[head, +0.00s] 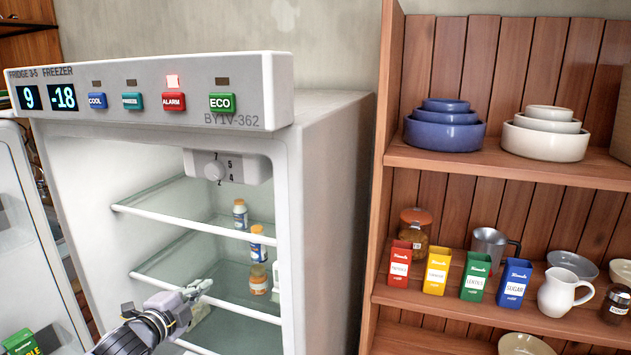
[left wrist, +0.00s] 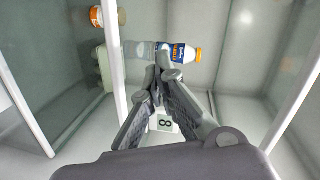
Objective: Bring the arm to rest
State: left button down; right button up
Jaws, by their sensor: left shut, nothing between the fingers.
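My left gripper (head: 198,289) is inside the open fridge (head: 335,150), at the end of my arm, which comes in from the bottom left. Its fingers are shut with nothing between them; they also show closed together in the left wrist view (left wrist: 164,72). The fingertips appear close to a white and blue bottle with an orange cap (left wrist: 182,53); I cannot tell whether they touch it. My right gripper is in neither view.
The fridge door (head: 30,230) stands open at the left. Glass shelves (head: 190,215) inside hold several small bottles (head: 257,243). Right of the fridge, a wooden shelf unit (head: 520,172) holds blue bowls (head: 445,132), white bowls (head: 546,143), colored boxes and a white jug (head: 562,292).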

pick_arm(q)
jog(key=s+d+f+n+g+y, duration=0.15)
jog(key=s+d+f+n, duration=0.25)
jog(key=s+f, duration=0.45)
jog(key=s+d+f+n+g, duration=0.3)
jog(key=s+d+f+n, duration=0.15)
jog(key=s+f, duration=0.35)
jog(key=s+a+f+n+g+y, duration=0.15)
jog(key=s+n+g, duration=0.25)
jog(key=s, duration=0.9)
jog(key=s+a+f+n+g+y, duration=0.1)
jog(key=s+a+f+n+g, duration=0.2)
jog(key=s, duration=1)
notch_tip(320, 180, down, 32)
jog(key=s+d+g+b, duration=0.1)
jog(key=s+g+b, duration=0.1)
jog(key=b, duration=0.4)
jog(key=s+a+f+b, duration=0.2)
jog(key=s+f+b, duration=0.2)
jog(key=s+f, duration=1.2)
notch_tip(320, 180, down, 4)
jog(key=shift+a+r+g, duration=0.1)
jog(key=shift+a+g, duration=0.2)
jog(key=shift+g, duration=0.05)
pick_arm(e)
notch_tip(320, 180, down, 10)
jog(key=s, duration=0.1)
